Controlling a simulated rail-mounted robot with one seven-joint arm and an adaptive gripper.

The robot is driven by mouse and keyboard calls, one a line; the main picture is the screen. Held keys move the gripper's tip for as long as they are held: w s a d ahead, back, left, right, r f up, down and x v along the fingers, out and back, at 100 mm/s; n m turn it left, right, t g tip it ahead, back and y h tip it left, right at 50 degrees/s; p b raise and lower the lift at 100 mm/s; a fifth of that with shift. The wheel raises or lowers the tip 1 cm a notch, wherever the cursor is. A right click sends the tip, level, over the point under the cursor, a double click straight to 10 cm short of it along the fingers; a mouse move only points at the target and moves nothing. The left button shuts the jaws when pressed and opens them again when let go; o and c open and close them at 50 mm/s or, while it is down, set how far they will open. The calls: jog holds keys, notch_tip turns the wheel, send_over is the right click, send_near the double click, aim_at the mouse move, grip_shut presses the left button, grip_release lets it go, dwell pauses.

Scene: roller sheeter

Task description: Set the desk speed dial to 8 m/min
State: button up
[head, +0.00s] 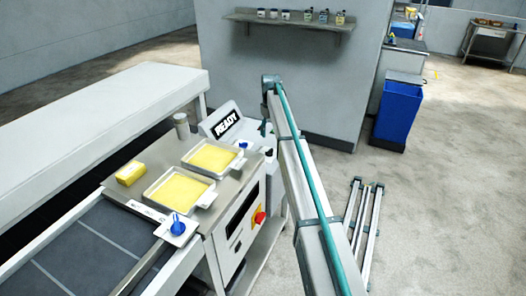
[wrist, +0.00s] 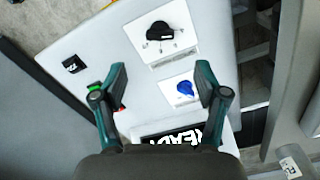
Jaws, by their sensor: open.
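The desk panel (head: 211,124) is a sloped light panel with a READY display (head: 227,124), which also shows upside down in the wrist view (wrist: 180,138). In the wrist view a black dial (wrist: 160,31) sits on a white plate with several small marks around it; I cannot read its setting. A blue knob (wrist: 184,89) sits on a smaller white plate nearer the display. Which one is the speed dial is not legible. My gripper (wrist: 161,72) is open and empty over the panel, its fingertips on either side of the gap between the plates, touching neither knob.
In the head view, two trays of yellow dough (head: 211,158) (head: 179,190), a yellow block (head: 130,173) and another blue knob (head: 178,225) are on the machine. A red stop button (head: 259,217) is on its front.

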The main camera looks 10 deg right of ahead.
aim_at(269, 150)
notch_tip(269, 150, down, 11)
jog(key=p, duration=0.3)
jog(key=shift+w+r+p, duration=0.1)
jog(key=shift+r+p, duration=0.1)
jog(key=shift+p, duration=0.15)
jog(key=c, duration=1.2)
jog(key=shift+o, duration=0.2)
